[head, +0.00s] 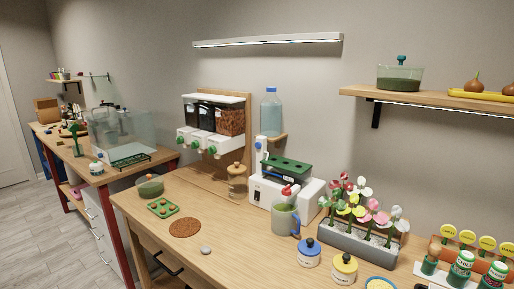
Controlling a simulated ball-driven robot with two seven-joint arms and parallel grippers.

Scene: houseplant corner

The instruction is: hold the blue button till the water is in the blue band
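A white machine (262,191) stands at the back of the wooden bench, with a dark green tray (287,168) on top. A small blue round part (258,146) shows on its upright; I cannot tell whether it is the button. A clear blue-capped water bottle (271,113) stands above and behind it. A green mug (284,221) with a blue-grey handle stands in front, with a red-topped part (289,191) just above its rim. The water level and a blue band cannot be made out. Neither of my grippers is in view.
Potted flowers (362,216) stand right of the mug. A blue-lidded jar (309,252) and a yellow-lidded jar (344,268) stand in front. A brown round mat (185,228) and a grey stone (206,250) lie left. The bench (235,262) is clear at front centre.

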